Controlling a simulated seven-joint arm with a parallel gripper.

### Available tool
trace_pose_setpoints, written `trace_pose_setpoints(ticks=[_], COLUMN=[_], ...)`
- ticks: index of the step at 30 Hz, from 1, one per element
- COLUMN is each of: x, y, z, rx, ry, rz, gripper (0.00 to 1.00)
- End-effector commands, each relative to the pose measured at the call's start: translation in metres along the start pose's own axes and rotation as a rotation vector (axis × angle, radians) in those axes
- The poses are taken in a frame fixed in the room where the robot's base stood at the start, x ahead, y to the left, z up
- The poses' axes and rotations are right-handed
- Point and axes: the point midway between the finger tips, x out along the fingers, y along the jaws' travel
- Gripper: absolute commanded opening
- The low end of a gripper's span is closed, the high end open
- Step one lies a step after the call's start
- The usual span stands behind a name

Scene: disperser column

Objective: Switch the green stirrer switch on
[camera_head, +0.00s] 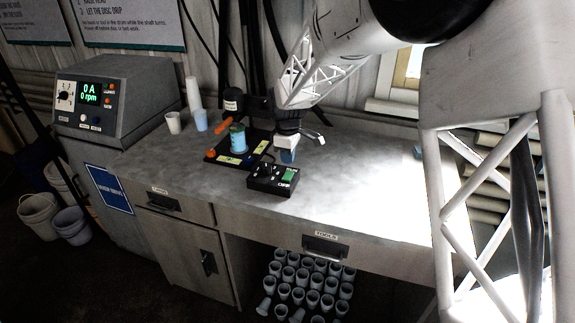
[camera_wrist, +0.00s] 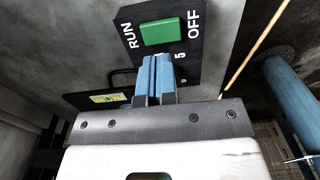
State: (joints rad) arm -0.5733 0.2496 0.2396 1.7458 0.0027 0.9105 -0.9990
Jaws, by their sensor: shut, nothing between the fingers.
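The green stirrer switch (camera_head: 289,175) is a rocker on a small black control box (camera_head: 262,186) on the bench. In the wrist view the green rocker (camera_wrist: 158,32) lies between the labels RUN, on its left, and OFF, on its right. My gripper (camera_head: 287,157) is shut and empty, just above and behind the box. In the wrist view its blue fingers (camera_wrist: 155,66) point at the box, with the tips close below the green rocker. I cannot tell whether they touch it. The fingers hide part of the box face and its dial numbers. Which way the rocker is tilted is unclear.
A grey console (camera_head: 115,95) at the back left reads 0 A and 0 rpm. Cups (camera_head: 173,122) stand near it. The bench (camera_head: 345,200) is clear to the right.

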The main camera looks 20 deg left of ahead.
Motion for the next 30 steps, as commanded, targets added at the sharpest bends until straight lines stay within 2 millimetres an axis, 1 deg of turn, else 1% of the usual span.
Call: trace_pose_setpoints(ticks=[1, 6, 12, 15, 21, 30], x=[-0.010, -0.040, -0.071, -0.081, -0.092, -0.094], y=[0.000, 0.000, 0.000, 0.000, 0.000, 0.000], z=[0.000, 0.000, 0.000, 0.000, 0.000, 0.000], rx=[0.000, 0.000, 0.000, 0.000, 0.000, 0.000], ry=[0.001, 0.002, 0.002, 0.001, 0.000, 0.000], rz=[0.002, 0.003, 0.002, 0.002, 0.000, 0.000], gripper=[0.00, 0.00, 0.00, 0.00, 0.00, 0.00])
